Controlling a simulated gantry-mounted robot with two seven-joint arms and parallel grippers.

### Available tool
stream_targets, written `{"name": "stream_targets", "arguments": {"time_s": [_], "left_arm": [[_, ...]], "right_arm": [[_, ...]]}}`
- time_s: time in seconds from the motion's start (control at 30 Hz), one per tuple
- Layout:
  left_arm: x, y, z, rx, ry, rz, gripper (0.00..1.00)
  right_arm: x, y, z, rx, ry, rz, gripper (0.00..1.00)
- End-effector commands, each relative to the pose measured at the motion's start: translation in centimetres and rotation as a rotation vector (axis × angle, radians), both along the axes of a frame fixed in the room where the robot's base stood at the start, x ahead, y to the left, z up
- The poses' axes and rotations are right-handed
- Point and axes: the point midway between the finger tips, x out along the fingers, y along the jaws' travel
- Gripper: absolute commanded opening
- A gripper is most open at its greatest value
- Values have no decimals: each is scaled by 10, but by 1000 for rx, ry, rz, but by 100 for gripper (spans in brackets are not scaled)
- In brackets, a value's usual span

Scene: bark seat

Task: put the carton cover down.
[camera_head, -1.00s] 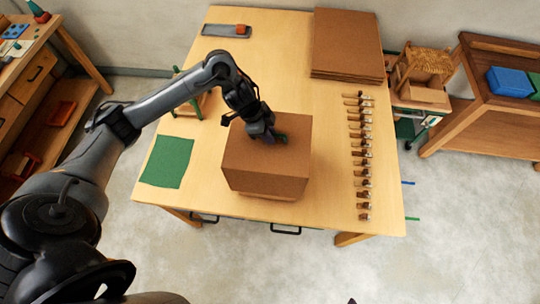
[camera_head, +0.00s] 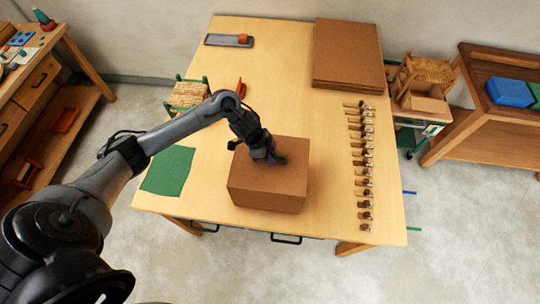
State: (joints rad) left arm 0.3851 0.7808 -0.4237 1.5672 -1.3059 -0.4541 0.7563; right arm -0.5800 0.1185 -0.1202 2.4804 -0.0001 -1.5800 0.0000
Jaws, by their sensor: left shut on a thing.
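The carton cover (camera_head: 267,188) is a plain brown box shape at the front middle of the wooden table (camera_head: 290,85), with a small dark green grip on its top. My left gripper (camera_head: 275,159) comes in from the left and is shut at that grip on top of the cover. The fingertips are small and partly hidden here. The cover looks level and low at the tabletop; whatever is beneath it is hidden. My right gripper is not in view.
A green cloth (camera_head: 168,171) lies left of the cover. A row of several small tools (camera_head: 362,165) runs along the right. Brown boards (camera_head: 347,50) are stacked at the back right. A grey tray (camera_head: 228,40) lies at the back left. A small chair (camera_head: 188,93) stands at the left edge.

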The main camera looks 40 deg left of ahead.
Motion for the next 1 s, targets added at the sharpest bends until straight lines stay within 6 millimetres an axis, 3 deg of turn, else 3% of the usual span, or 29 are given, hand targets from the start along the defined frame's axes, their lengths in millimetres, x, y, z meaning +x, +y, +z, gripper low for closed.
{"name": "stream_targets", "arguments": {"time_s": [0.6, 0.63, 0.8, 1.0], "left_arm": [[0, 0, -11, -1, -1, 1, 0], [0, 0, -12, 0, 0, 1, 20], [0, 0, -12, 0, 0, 0, 44], [0, 0, -12, 0, 0, 0, 44]], "right_arm": [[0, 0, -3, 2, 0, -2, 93], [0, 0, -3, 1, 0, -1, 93], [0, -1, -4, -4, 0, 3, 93], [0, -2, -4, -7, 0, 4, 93]]}}
